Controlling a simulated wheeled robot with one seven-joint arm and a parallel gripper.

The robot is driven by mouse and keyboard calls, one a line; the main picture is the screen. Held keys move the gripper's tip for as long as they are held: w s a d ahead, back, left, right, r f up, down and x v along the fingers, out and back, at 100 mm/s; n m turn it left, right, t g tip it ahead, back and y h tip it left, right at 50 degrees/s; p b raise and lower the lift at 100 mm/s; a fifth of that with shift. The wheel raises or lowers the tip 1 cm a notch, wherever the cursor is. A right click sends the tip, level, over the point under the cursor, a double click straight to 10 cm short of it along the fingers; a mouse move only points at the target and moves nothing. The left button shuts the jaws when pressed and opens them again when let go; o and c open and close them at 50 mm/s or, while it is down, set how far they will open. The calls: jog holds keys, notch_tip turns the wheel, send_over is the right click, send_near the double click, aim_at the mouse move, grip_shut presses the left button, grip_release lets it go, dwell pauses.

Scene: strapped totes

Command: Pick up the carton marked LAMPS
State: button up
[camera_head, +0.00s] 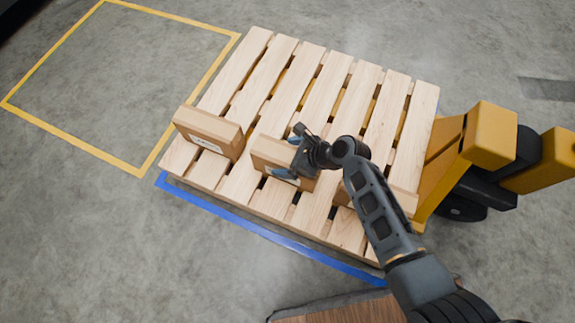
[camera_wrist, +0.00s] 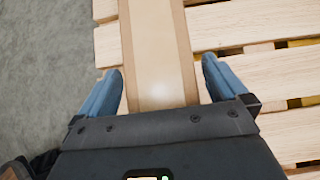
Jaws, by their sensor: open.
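Three brown cartons lie on the wooden pallet (camera_head: 259,70) in the head view. The left carton (camera_head: 208,133) has a white label on its front side, too small to read. The middle carton (camera_head: 270,152) is partly covered by my gripper (camera_head: 291,153). The right carton (camera_head: 403,201) is mostly hidden behind my arm. In the wrist view my gripper (camera_wrist: 163,67) is open, with one blue finger on each side of the middle carton (camera_wrist: 158,45). Small gaps show beside it; I cannot tell how far down the fingers reach. I cannot read LAMPS on any carton.
A yellow pallet truck (camera_head: 490,135) stands at the pallet's right side. Blue tape (camera_head: 270,233) runs along the pallet's near edge. A yellow taped rectangle (camera_head: 75,147) on the floor at left is empty. A brown wooden surface (camera_head: 340,308) shows at the bottom.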

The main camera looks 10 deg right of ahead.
jog(key=shift+w+a, duration=0.1)
grip_shut()
dwell(0.9)
